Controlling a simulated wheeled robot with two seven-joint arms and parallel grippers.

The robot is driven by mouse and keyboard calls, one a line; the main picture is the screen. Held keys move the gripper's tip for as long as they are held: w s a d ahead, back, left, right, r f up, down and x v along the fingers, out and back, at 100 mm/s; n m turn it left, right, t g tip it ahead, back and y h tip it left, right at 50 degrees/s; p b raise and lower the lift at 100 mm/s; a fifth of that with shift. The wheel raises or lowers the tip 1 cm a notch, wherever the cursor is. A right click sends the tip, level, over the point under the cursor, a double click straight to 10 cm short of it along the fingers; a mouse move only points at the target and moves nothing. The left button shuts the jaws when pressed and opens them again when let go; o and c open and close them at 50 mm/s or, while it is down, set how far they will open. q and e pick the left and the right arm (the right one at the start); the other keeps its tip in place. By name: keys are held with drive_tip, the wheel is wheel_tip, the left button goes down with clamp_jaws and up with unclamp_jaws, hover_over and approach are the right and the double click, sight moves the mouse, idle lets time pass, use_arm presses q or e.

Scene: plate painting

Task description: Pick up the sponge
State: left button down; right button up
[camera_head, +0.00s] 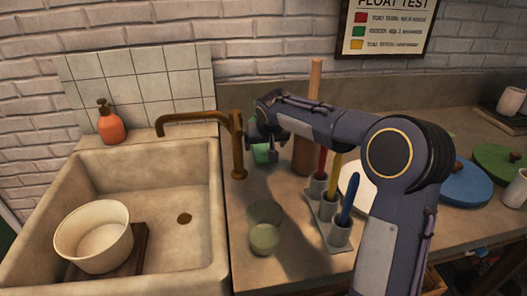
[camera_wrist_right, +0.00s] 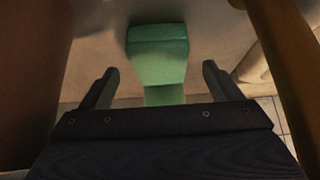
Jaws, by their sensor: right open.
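The green sponge (camera_head: 263,154) lies on the counter behind the sink's right edge, partly hidden by my right gripper (camera_head: 264,146) in the head view. In the right wrist view the sponge (camera_wrist_right: 158,62) is upper centre, between and beyond the two dark fingers of my right gripper (camera_wrist_right: 160,72). The fingers are spread, with visible gaps on both sides of the sponge. My right gripper is open and empty. My left gripper is not in view.
A brass faucet (camera_head: 238,150) stands close left of my right gripper. A wooden cylinder (camera_head: 304,158) stands close on its right. A brush holder (camera_head: 327,217) and a greenish cup (camera_head: 264,239) are nearer on the counter. A white bowl (camera_head: 93,237) sits in the sink (camera_head: 200,250).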

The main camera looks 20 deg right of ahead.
sight(264, 148)
drive_tip(key=x, duration=0.3)
drive_tip(key=shift+w+d+f, duration=0.1)
drive_tip(key=shift+w+f, duration=0.1)
drive_tip(key=shift+f, duration=0.1)
drive_tip(key=c, duration=1.1)
drive_tip(key=shift+c, duration=0.2)
drive_tip(key=shift+r, duration=0.1)
drive_tip(key=shift+s+r, duration=0.2)
drive_tip(key=shift+r, duration=0.35)
wheel_tip(264, 148, up, 6)
drive_tip(key=shift+f+p, duration=0.2)
drive_tip(key=shift+p, duration=0.5)
drive_tip(key=s+a+b, duration=0.1)
drive_tip(key=s+a, duration=0.1)
drive_tip(key=s, duration=0.7)
drive_tip(key=s+a+b, duration=0.1)
drive_tip(key=s+a, duration=0.2)
drive_tip(key=s, duration=0.7)
